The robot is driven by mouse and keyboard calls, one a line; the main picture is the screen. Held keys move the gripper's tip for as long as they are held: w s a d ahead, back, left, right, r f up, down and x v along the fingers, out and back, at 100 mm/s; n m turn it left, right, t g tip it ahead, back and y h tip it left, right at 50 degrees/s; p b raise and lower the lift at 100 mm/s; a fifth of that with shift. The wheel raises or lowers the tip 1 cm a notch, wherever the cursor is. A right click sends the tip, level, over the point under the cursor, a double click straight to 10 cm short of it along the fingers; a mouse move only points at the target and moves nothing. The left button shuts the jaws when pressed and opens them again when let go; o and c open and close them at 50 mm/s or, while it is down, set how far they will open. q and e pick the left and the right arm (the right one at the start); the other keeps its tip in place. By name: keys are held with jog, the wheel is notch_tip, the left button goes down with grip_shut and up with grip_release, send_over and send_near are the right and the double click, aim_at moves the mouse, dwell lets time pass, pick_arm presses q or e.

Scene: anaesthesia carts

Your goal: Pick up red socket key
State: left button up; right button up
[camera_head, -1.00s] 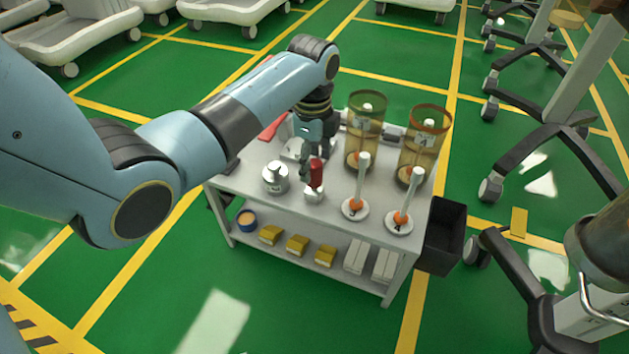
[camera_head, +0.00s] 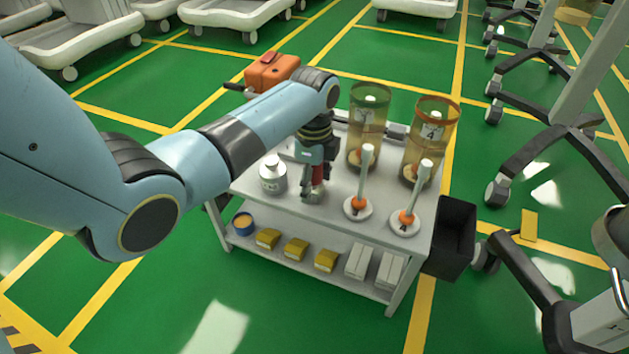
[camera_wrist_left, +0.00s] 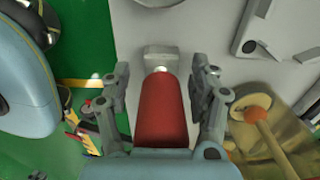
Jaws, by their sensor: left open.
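The red socket key (camera_head: 318,186) stands on the top of the white cart (camera_head: 338,212). In the left wrist view its red handle (camera_wrist_left: 161,110) points toward the camera, with a grey metal end beyond it. My left gripper (camera_head: 312,193) is over the key and partly hides it in the head view. In the wrist view the open fingers of my left gripper (camera_wrist_left: 160,92) stand on both sides of the handle, with a gap visible at each side. My right gripper does not show.
A silver bottle (camera_head: 273,175) stands left of the gripper. Two white posts with orange collars (camera_head: 357,204) and two amber cylinders (camera_head: 367,128) stand to the right. A black bin (camera_head: 452,238) hangs at the cart's right side. An orange case (camera_head: 272,70) is behind.

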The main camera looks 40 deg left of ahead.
pick_arm(q)
grip_shut()
dwell(0.5)
